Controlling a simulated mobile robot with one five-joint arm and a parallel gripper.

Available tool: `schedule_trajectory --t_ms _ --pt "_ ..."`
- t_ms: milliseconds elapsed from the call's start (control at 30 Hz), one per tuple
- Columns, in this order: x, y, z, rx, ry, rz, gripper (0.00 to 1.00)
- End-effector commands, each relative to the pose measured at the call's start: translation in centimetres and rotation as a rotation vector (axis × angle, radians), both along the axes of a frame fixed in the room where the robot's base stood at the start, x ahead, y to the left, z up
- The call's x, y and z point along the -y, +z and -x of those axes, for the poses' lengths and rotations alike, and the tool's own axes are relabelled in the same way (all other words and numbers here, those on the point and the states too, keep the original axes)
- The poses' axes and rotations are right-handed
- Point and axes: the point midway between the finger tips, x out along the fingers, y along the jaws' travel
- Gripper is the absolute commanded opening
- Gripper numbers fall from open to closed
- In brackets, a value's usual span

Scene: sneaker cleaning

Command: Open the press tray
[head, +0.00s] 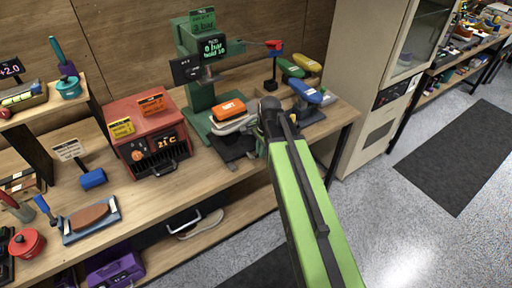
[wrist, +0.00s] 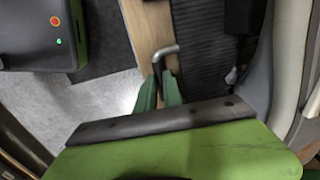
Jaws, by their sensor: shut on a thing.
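The green press (head: 196,60) stands at the back of the bench. Its dark tray (head: 240,160) sits low at the press's front, with an orange-topped shoe (head: 229,113) above it. In the wrist view, a dark ribbed surface (wrist: 203,45), apparently the tray, lies beside a bent grey metal handle (wrist: 166,51). My gripper (wrist: 161,82) has its green fingers shut on the lower end of this handle. In the head view, my green arm reaches to the tray's right front and hides the fingers and handle. How far the tray is out is hard to tell.
A red heater box (head: 147,135) stands left of the press. Shoes on stands (head: 305,92) are close to the right of my arm. A drawer handle (head: 183,222) shows below the bench top.

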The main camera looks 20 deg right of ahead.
Motion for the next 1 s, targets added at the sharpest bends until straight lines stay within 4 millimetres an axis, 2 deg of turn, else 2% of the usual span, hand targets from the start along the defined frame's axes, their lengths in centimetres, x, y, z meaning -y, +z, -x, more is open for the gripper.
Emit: schedule_trajectory --t_ms 100,467,500,633,1000 --pt "0.27 0.01 0.98 -0.001 0.000 -0.001 0.00" --pt "0.35 0.00 1.08 0.000 0.001 -0.001 0.00" --pt "0.36 0.00 1.08 0.000 0.001 -0.001 0.15" --pt "0.40 0.00 1.07 0.000 0.000 0.000 0.32" --pt "0.50 0.31 1.09 0.000 -0.001 0.001 0.33"
